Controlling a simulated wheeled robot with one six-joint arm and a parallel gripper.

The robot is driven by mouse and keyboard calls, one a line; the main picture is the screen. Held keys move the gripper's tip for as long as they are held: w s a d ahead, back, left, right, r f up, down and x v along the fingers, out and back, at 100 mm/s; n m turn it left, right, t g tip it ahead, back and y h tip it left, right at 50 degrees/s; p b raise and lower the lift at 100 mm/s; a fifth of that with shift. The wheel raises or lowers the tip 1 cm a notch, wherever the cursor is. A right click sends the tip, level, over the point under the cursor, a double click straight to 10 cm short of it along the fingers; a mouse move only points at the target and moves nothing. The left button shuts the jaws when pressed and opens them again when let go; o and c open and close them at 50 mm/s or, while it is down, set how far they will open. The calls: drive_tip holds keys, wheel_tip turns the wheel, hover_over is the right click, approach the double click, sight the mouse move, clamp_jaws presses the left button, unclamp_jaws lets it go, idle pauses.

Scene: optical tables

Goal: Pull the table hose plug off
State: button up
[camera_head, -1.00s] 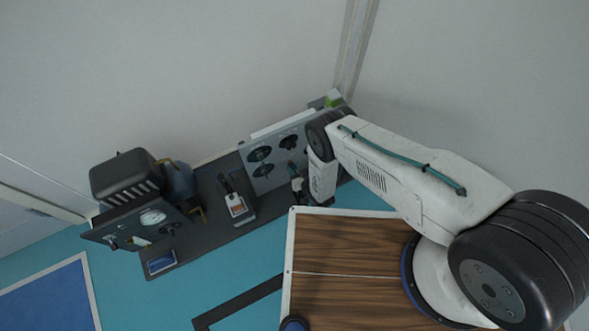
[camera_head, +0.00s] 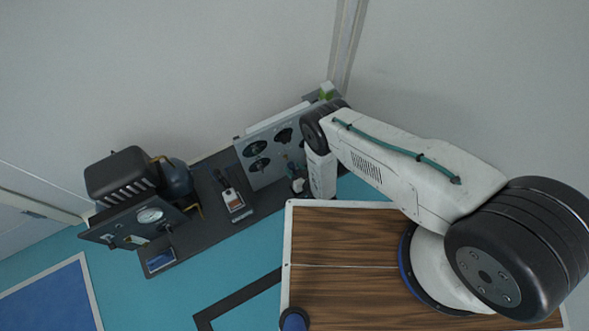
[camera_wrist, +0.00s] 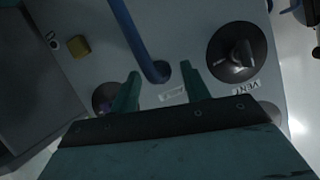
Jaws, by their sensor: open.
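A blue hose (camera_wrist: 133,34) comes down in the wrist view to a dark blue end (camera_wrist: 157,72) at the pale panel (camera_wrist: 180,22). I take this end for the hose plug; its lower part and seat are not clear. My gripper (camera_wrist: 160,69) is open. Its two teal fingers are on either side of the hose end, with visible gaps and no clear contact. In the head view my gripper (camera_head: 294,173) is small and dark, close in front of the grey panel (camera_head: 258,181), partly hidden by my arm. The plug cannot be made out there.
A yellow block (camera_wrist: 78,46) is at upper left. On the dark table (camera_head: 220,222) stand a gauge unit (camera_head: 125,225) and a handheld device (camera_head: 232,199).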

drive_tip(key=v, duration=0.7)
drive_tip(key=shift+s, duration=0.2)
drive_tip(key=shift+d, duration=0.15)
